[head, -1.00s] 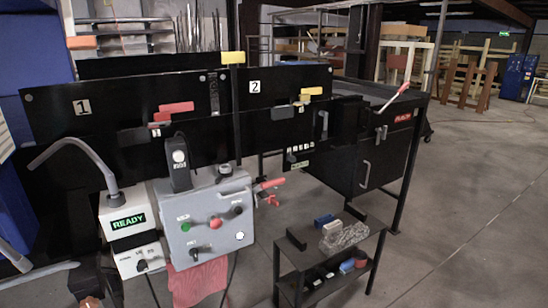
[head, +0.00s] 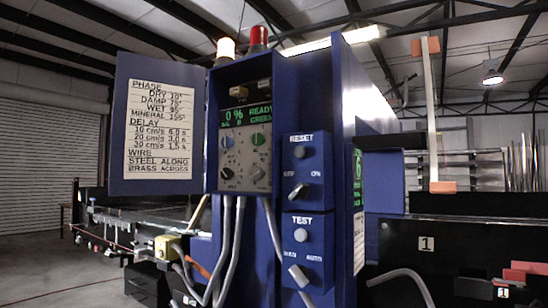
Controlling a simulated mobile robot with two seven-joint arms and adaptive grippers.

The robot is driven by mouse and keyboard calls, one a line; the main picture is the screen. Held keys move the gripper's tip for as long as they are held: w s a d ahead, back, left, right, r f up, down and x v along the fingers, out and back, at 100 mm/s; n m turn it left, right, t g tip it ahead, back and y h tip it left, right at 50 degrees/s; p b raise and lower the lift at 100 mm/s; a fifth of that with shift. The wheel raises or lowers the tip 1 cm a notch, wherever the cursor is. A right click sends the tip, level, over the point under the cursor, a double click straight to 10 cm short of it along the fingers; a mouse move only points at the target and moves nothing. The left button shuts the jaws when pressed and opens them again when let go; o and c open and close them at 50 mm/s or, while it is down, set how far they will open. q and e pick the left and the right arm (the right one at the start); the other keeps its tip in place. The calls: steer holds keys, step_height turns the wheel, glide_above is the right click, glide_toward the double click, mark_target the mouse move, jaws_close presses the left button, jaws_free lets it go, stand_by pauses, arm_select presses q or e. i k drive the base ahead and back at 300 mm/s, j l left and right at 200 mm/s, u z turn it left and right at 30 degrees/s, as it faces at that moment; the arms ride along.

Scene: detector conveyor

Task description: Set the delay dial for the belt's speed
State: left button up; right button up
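The detector's control panel (head: 246,150) stands in an open blue cabinet near the middle. It has a blue knob (head: 227,141), a green knob (head: 257,139) and two dark pointer dials below, one left (head: 227,173) and one right (head: 257,173). Their labels are too small to tell which dial is the delay. The display (head: 247,115) reads 0 % and READY. A chart (head: 155,125) on the open door lists delays: 10 cm/s 6.0 s, 20 cm/s 3.0 s, 30 cm/s 1.5 s. Neither gripper is in view.
Right of the panel are a switch box (head: 304,165) and a TEST switch box (head: 303,250). Grey cables (head: 233,240) hang below the panel. A black panel marked 1 (head: 450,245) stands at right.

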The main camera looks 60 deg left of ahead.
mark_target(227, 142)
steer(key=u, duration=2.15)
